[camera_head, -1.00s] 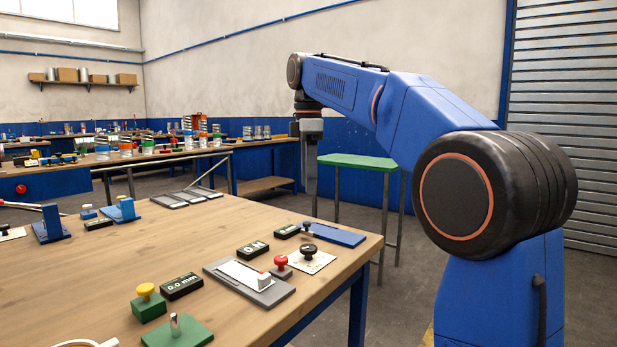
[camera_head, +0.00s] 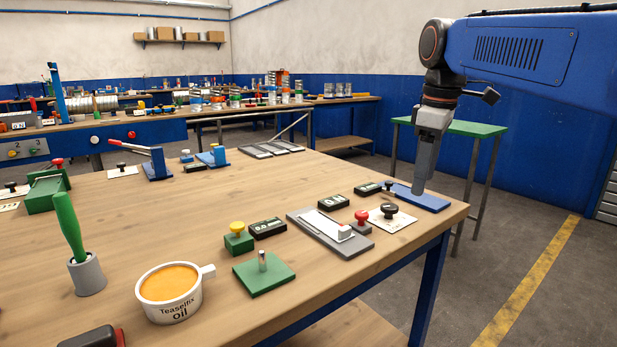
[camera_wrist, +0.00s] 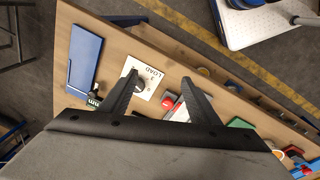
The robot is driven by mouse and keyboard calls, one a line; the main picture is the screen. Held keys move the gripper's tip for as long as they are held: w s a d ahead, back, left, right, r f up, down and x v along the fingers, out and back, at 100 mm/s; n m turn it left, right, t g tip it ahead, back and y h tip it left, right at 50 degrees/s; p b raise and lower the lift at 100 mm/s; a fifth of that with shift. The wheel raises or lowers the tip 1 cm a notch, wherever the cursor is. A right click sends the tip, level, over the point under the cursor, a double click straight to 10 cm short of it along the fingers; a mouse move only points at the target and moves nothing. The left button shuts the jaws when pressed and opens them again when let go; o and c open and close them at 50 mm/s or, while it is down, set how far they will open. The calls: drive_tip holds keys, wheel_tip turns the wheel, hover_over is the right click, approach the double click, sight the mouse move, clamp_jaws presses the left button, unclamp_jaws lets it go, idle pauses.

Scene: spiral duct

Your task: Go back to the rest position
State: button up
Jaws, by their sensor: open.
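My gripper (camera_head: 421,178) hangs from my blue arm at the right of the head view, pointing down in front of or above the blue plate (camera_head: 424,199) at the table's right corner. In the wrist view my gripper (camera_wrist: 165,78) has its two dark fingers spread apart with nothing held. Between and below them lie the white LOAD plate with a black knob (camera_wrist: 140,85) and a red button (camera_wrist: 168,102). Whether the fingertips clear the table is hard to tell in the head view.
The wooden table (camera_head: 330,180) carries a grey slide fixture (camera_head: 330,233), a green block with yellow knob (camera_head: 238,238), a green plate with a pin (camera_head: 263,274), an oil cup (camera_head: 170,292) and a brush in a pot (camera_head: 86,270). A green-topped stand (camera_head: 465,128) is behind my gripper.

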drive_tip(key=s+d+f+m+t, duration=0.1)
drive_tip(key=s+f+m, duration=0.4)
drive_tip(key=s+f, duration=0.6)
drive_tip(key=s+d+f+m+t, duration=0.2)
drive_tip(key=s+f+m, duration=0.4)
drive_tip(key=s+f, duration=0.6)
wheel_tip(320, 180, down, 4)
drive_tip(key=shift+d+r, duration=0.2)
drive_tip(key=shift+d, duration=0.25)
drive_tip(key=shift+c, duration=0.7)
